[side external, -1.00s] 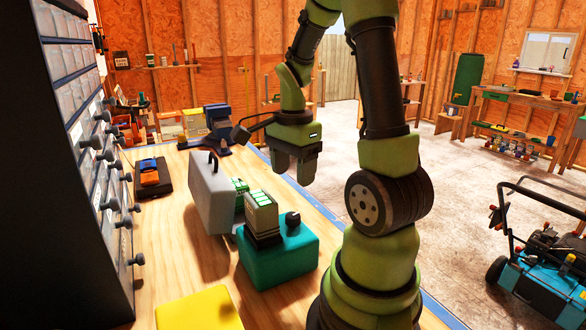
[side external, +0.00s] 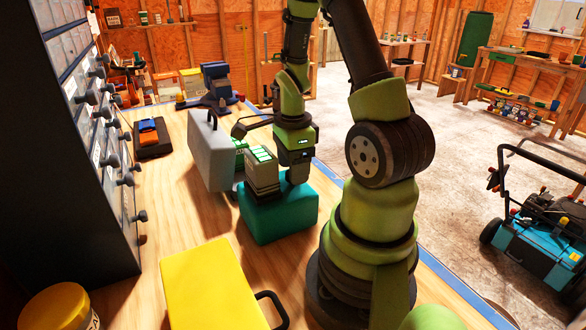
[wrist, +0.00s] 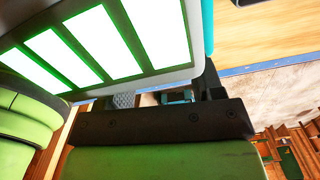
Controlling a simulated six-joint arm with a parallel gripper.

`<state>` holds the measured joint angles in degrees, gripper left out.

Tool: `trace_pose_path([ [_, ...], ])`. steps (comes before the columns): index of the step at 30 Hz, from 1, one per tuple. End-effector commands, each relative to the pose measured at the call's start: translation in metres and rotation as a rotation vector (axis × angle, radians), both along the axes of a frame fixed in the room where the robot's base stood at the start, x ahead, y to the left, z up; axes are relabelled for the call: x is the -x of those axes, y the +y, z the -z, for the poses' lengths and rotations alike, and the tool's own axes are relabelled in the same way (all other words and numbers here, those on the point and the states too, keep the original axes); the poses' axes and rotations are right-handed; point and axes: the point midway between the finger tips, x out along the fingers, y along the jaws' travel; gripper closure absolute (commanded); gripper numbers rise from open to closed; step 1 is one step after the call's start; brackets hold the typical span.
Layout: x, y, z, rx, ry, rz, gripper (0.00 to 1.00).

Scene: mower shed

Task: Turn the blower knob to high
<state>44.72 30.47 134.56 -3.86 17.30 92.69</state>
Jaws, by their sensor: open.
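The teal blower box (side external: 279,219) stands on the wooden bench, with a grey unit with green-and-white cells (side external: 262,172) on its top left. My gripper (side external: 297,178) points down close over the right part of the box, beside the cell unit. Its jaws are open. The dark knob on the box top is hidden behind my gripper in the side view, so I cannot tell whether the fingers are around it or touching it. In the wrist view my gripper (wrist: 165,98) is very close to the cell unit (wrist: 95,45), and the knob cannot be made out.
A grey case (side external: 208,155) stands upright left of the box. A yellow box (side external: 210,285) lies in front. A drawer cabinet (side external: 85,120) borders the left side. A blue vise (side external: 217,83) is behind.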

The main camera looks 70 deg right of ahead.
Motion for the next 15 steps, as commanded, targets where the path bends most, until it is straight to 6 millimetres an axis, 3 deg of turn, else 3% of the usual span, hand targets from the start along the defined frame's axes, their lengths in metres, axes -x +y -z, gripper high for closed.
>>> trace_pose_path([
  [13, 0.0000, 0.0001, 0.0104, 0.001, -0.001, 0.000, 0.39],
  [15, 0.0000, 0.0001, 0.0103, 0.001, -0.001, 0.000, 0.55],
])
